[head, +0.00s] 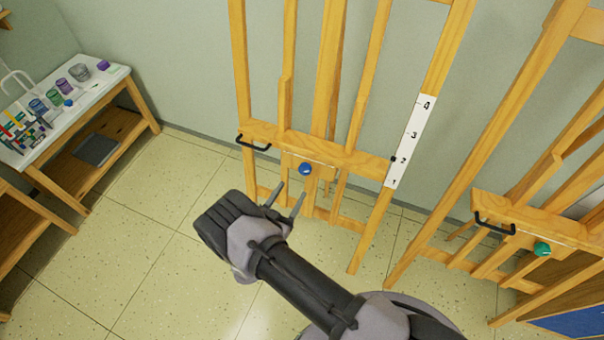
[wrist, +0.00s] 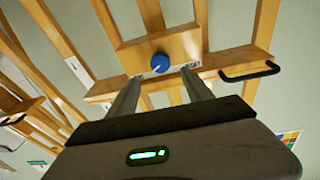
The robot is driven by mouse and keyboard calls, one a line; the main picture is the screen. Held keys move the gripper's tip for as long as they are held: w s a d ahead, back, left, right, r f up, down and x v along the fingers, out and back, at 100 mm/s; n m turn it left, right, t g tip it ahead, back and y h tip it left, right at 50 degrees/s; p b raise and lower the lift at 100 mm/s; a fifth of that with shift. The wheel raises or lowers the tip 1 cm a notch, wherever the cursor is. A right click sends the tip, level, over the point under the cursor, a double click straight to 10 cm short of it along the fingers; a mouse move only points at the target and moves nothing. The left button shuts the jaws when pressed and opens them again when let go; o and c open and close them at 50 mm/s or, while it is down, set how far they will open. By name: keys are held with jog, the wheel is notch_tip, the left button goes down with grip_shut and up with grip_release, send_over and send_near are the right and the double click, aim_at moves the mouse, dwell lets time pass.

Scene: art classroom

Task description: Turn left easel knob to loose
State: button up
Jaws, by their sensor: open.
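The left easel (head: 335,150) is a wooden frame against the wall. Its blue knob (head: 305,169) sits on the front of the crossbar, near the middle. In the wrist view the blue knob (wrist: 160,62) shows a white pointer mark, with a pale label strip beside it. My gripper (head: 287,200) is open and empty, in front of and below the knob in the head view. In the wrist view its two fingers (wrist: 160,88) reach toward the crossbar, with the knob between and beyond their tips. I cannot tell the exact gap; the fingers do not appear to hold the knob.
A black handle (head: 253,144) sticks out left of the knob. A white number scale (head: 410,142) is on the easel's right post. A second easel with a green knob (head: 542,249) stands right. A supply table (head: 98,94) is at left. The tiled floor between is clear.

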aim_at(303, 171)
jog(key=b+x, duration=0.1)
jog(key=x, duration=0.7)
jog(key=shift+w, duration=0.2)
grip_shut()
